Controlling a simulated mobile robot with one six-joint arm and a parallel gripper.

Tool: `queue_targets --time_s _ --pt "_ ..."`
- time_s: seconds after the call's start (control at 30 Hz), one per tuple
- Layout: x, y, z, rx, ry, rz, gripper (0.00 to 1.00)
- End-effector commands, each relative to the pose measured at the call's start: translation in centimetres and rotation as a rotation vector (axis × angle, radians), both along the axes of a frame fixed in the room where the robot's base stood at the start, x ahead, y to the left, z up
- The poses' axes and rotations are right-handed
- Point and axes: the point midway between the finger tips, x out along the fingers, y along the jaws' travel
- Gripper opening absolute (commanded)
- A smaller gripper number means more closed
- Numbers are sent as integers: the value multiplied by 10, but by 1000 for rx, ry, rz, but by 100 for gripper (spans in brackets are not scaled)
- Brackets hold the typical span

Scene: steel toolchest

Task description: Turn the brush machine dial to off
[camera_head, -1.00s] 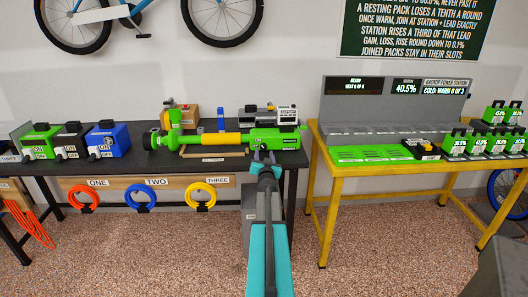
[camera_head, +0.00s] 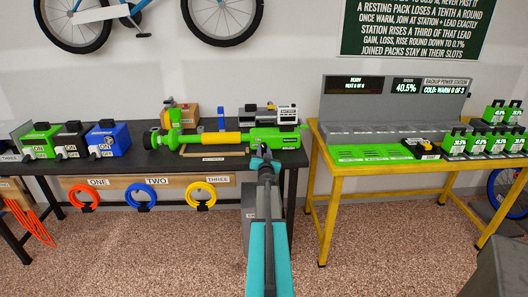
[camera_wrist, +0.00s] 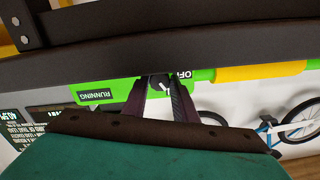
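The green and yellow brush machine (camera_head: 234,139) lies along the dark bench (camera_head: 110,164). In the wrist view its green body (camera_wrist: 125,93) carries the labels RUNNING (camera_wrist: 95,95) and OFF (camera_wrist: 184,75). The small dark dial (camera_wrist: 160,83) with a pale mark sits between these labels; its exact setting is too small to read. My gripper (camera_wrist: 160,94) is at the front of the machine's right end, its two fingers apart on either side of the dial. I cannot tell whether they touch it. In the head view my gripper (camera_head: 263,152) hides the dial.
Green, black and blue boxes (camera_head: 107,139) stand on the bench at left. Coloured hose coils (camera_head: 143,197) hang below its front edge. A yellow table (camera_head: 335,171) with a grey power station (camera_head: 390,112) and battery packs stands close at right. Open floor lies in front.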

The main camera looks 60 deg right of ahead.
Motion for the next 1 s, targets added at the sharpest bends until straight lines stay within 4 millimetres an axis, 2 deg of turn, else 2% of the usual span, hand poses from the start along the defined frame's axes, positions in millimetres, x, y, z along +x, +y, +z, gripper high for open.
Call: queue_targets --time_s 0.03,0.1,0.57,1.0 --pt "0 0 0 0 0 0 11" --pt "0 0 0 0 0 0 3" --pt "0 0 -2 -49 67 0 3" --pt "-1 -1 -3 -241 334 0 3"
